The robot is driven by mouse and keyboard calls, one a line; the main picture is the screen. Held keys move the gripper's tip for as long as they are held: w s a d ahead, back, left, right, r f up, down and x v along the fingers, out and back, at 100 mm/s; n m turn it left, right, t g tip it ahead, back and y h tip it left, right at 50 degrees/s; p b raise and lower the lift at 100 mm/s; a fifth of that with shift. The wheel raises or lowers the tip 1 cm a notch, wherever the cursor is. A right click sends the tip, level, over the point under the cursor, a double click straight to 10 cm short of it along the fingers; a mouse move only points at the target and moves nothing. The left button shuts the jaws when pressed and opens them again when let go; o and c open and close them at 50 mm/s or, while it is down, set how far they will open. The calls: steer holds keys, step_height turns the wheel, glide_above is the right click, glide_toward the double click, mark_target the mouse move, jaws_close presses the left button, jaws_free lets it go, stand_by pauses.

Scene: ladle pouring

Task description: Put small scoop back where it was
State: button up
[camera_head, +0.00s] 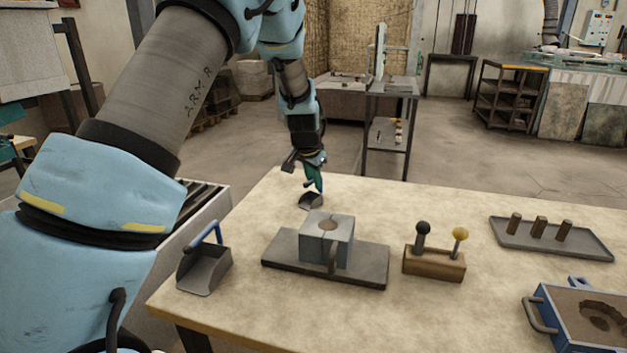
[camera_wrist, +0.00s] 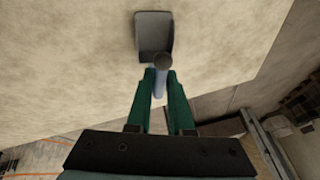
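The small scoop (camera_head: 311,202) is a dark grey pan near the far edge of the table. In the wrist view the scoop (camera_wrist: 154,33) lies ahead of the fingertips, with its blue-grey handle running back between them. My gripper (camera_head: 315,183) points down over it; in the wrist view its green fingers (camera_wrist: 161,78) close in on both sides of the handle and appear shut on it. The pan is at or very near the tabletop; I cannot tell whether it touches. The fingers partly hide the handle in the head view.
A larger blue-handled scoop (camera_head: 205,268) stands at the table's left edge. A grey split block on a dark plate (camera_head: 326,262), a wooden stand with two knobs (camera_head: 434,263), a tray with brown pegs (camera_head: 551,238) and a blue sand box (camera_head: 580,318) occupy the front and right. The far middle is clear.

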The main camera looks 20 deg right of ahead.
steer(key=o, duration=0.4)
steer(key=shift+c, duration=0.2)
steer(key=shift+s+r, duration=0.1)
steer(key=shift+r, duration=0.4)
steer(key=b+v, duration=0.1)
steer(key=v, duration=1)
steer(key=shift+a, duration=0.15)
steer(key=shift+s+r, duration=0.1)
steer(key=s+a+f+n+g+y+p, duration=0.1)
steer(key=s+a+n, duration=0.15)
steer(key=a, duration=0.95)
steer(key=s+a+f+n+y, duration=0.1)
steer(key=a+n, duration=0.3)
steer(key=a, duration=0.7)
steer(key=s+a+f+n, duration=0.1)
steer(key=s+a+n, duration=0.1)
steer(key=s+a, duration=0.3)
steer(key=s+a+f+n+g, duration=0.1)
steer(key=s+a+f+n, duration=0.1)
steer(key=s+a, duration=0.4)
steer(key=shift+s+a+n+y+p, duration=0.25)
steer(key=shift+a+n+y+p, duration=0.3)
steer(key=shift+a, duration=0.6)
